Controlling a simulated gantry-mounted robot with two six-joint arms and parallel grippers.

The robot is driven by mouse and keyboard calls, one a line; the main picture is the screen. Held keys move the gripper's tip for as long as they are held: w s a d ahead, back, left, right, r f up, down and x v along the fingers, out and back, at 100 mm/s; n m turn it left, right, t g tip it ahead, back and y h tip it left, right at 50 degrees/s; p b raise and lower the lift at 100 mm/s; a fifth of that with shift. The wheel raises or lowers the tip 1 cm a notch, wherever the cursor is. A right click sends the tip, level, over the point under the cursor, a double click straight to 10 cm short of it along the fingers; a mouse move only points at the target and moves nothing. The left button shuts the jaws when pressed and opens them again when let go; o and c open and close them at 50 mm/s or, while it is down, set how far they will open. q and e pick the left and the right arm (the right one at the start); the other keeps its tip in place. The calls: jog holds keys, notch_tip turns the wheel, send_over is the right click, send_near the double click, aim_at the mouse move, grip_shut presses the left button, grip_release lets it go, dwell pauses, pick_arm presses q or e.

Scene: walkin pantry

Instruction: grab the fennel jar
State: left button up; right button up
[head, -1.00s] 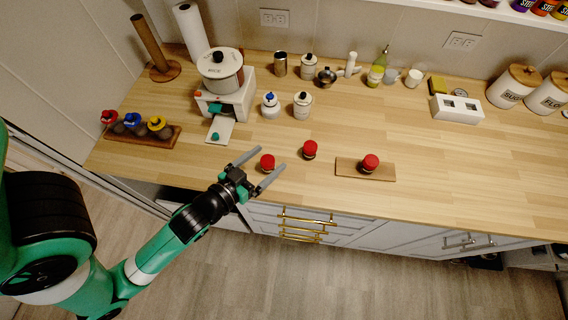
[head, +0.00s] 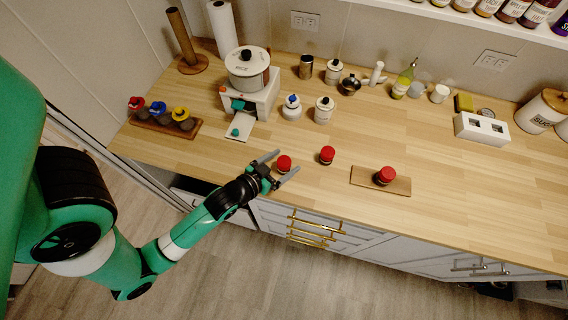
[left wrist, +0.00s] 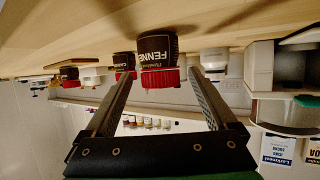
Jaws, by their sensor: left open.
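The fennel jar (head: 284,164) is a small dark jar with a red lid, upright on the wooden counter near its front edge. In the left wrist view the fennel jar (left wrist: 155,50) appears upside down, its label partly readable as "FENNE". My left gripper (head: 288,162) is open, with its fingers on either side of the jar; the wrist view also shows a finger on each side and some gap. Whether a finger touches the jar I cannot tell. My right gripper is not in view.
A similar red-lidded jar (head: 327,156) stands just right of the fennel jar. Another red-lidded jar (head: 386,176) stands on a small wooden board (head: 362,178). A white grinder-like machine (head: 262,100) and several canisters stand behind. The counter between is clear.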

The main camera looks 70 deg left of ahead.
aim_at(284, 161)
pick_arm(q)
jog(key=x, duration=0.3)
jog(key=shift+w+a+f, duration=0.2)
jog(key=shift+w+f, duration=0.05)
jog(key=c, duration=1.4)
jog(key=shift+c, duration=0.2)
jog(key=shift+r, duration=0.15)
jog(key=shift+r, duration=0.25)
notch_tip(284, 161, up, 3)
jog(key=shift+s+d+f, duration=0.1)
jog(key=w+r+p+v, duration=0.1)
jog(key=p+v, duration=0.1)
jog(key=v, duration=0.6)
jog(key=w+d+r+p+v, duration=0.1)
jog(key=r+p+v, duration=0.1)
jog(key=v, duration=0.6)
jog(key=shift+p, duration=0.6)
